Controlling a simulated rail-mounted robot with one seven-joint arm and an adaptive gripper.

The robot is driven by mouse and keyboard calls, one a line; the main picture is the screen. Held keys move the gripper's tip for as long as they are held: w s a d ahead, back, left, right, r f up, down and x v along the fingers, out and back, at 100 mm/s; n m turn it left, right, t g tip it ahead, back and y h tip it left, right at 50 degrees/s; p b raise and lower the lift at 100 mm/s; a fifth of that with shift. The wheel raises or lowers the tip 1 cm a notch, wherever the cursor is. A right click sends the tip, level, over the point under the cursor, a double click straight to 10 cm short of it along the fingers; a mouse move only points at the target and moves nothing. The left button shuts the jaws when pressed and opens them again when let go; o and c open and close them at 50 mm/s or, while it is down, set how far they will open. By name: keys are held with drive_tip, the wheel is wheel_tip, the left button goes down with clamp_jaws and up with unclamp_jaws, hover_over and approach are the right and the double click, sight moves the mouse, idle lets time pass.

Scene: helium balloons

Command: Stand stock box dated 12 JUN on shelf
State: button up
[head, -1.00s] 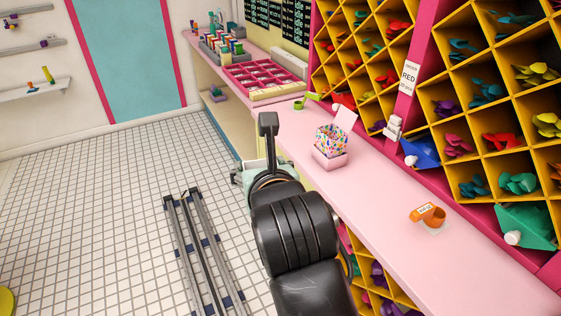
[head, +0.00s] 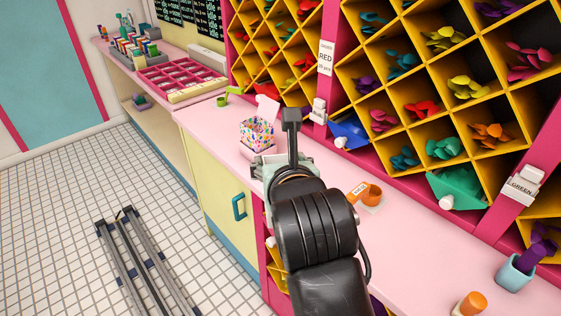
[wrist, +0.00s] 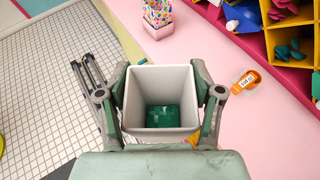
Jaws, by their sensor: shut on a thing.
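My gripper (wrist: 160,92) is shut on a pale grey, square, open-topped box (wrist: 160,72), one finger against each side, in the wrist view. Something dark green (wrist: 165,117) lies at the bottom of the box. No date on the box is readable from above. In the head view my gripper (head: 266,163) is mostly hidden behind my own arm, by the counter's front edge, and I cannot make out the box there. An open shelf (head: 150,118) under the far counter holds a small teal and purple item.
The pink counter (head: 320,215) carries a confetti-patterned box (head: 256,135), an orange tape dispenser (head: 368,195) and a blue cup (head: 513,275). Yellow balloon cubbyholes (head: 430,80) rise behind. A pink divided tray (head: 182,78) sits farther back. Metal rails (head: 140,260) lie on the tiled floor.

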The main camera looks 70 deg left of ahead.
wheel_tip(320, 180, down, 40)
drive_tip(key=b, duration=3.9)
drive_tip(key=shift+f, duration=0.2)
idle(1.5)
